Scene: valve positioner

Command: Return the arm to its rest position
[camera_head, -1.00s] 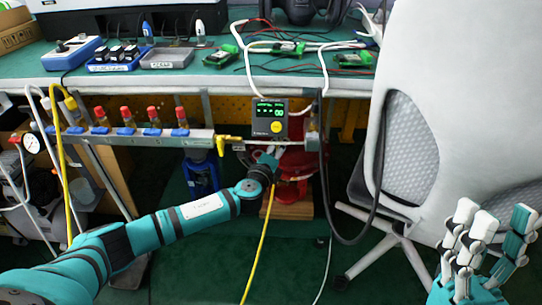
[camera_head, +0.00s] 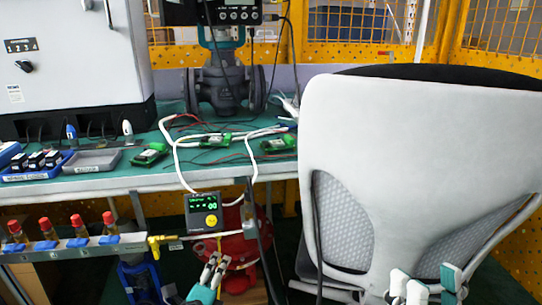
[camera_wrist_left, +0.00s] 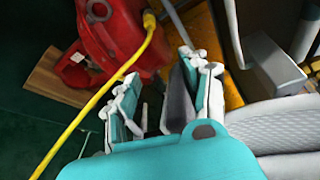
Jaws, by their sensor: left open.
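My left gripper (camera_head: 214,267) is teal and white and shows low in the head view, in front of a red round body (camera_head: 238,246) under the bench. The left wrist view shows its fingers (camera_wrist_left: 163,80) apart with nothing clearly held between them. There the red body (camera_wrist_left: 118,32) and a yellow hose (camera_wrist_left: 112,80) are just beyond and to the left of the fingers. My right gripper (camera_head: 424,284) shows only its fingertips at the lower right, spread apart in front of the chair, with nothing seen in them. The rest of the left arm is out of view.
A grey office chair (camera_head: 415,150) fills the right side. The bench (camera_head: 120,180) carries green boards, cables and a valve with a positioner (camera_head: 225,80). A small display unit (camera_head: 203,212) hangs at its front edge, beside a rail with red-capped fittings (camera_head: 80,245).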

